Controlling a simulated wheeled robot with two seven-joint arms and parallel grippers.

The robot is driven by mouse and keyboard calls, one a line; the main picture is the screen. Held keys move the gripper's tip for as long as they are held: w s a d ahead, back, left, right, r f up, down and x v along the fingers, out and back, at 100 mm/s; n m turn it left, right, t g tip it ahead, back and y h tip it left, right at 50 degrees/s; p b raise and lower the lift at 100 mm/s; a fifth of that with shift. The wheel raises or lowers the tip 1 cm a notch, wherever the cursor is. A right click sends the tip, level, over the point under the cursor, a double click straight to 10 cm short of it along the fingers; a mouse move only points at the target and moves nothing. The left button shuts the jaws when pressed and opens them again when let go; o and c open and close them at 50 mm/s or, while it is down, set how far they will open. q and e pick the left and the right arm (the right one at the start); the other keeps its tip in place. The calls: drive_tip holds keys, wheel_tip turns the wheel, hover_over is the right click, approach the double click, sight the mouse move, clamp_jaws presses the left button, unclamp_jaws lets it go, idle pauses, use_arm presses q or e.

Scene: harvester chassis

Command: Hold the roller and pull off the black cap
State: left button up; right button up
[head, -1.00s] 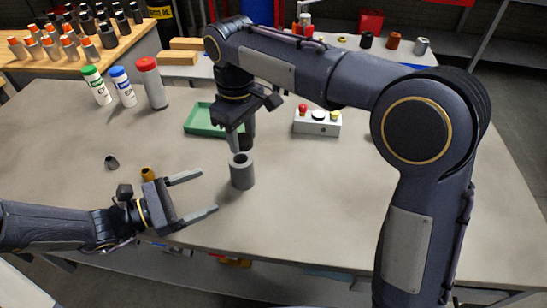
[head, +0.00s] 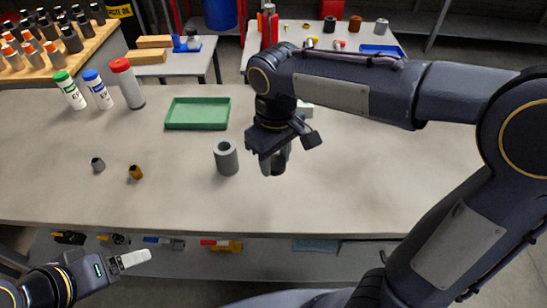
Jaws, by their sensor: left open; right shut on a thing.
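The grey hollow roller (head: 226,157) stands upright on the table, its open top showing a dark hole, with no gripper touching it. My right gripper (head: 270,162) points down just right of the roller, shut on a dark piece, the black cap (head: 281,157), which is partly hidden by the fingers. The cap is apart from the roller. My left gripper (head: 138,261) is open and empty at the lower left, in front of the table's front edge and away from the roller.
A green tray (head: 198,113) lies behind the roller. Several bottles (head: 127,83) stand at the back left. The table right of my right gripper is largely clear.

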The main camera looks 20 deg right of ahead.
drive_tip(key=shift+w+d+f, duration=0.15)
drive_tip(key=shift+w+f, duration=0.05)
drive_tip(key=shift+w, duration=0.1)
drive_tip(key=w+d+f, duration=0.1)
drive_tip(key=w+f, duration=0.1)
drive_tip(key=w, duration=0.2)
drive_tip(key=w+d+f+p, duration=0.1)
drive_tip(key=w+f, duration=0.2)
drive_tip(key=w, duration=0.1)
drive_tip(key=w+f, duration=0.3)
drive_tip(key=shift+w+d+f+p, duration=0.15)
drive_tip(key=shift+w+d+p, duration=0.15)
drive_tip(key=shift+w+d, duration=0.1)
drive_tip(key=shift+w+d+f, duration=0.1)
drive_tip(key=shift+w+f, duration=0.15)
drive_tip(key=shift+f, duration=0.1)
drive_tip(key=shift+w+f, duration=0.15)
drive_tip(key=shift+f, duration=0.75)
drive_tip(key=shift+w+f, duration=0.1)
drive_tip(key=shift+f, duration=0.8)
drive_tip(key=shift+f, duration=0.15)
drive_tip(key=o, duration=1.1)
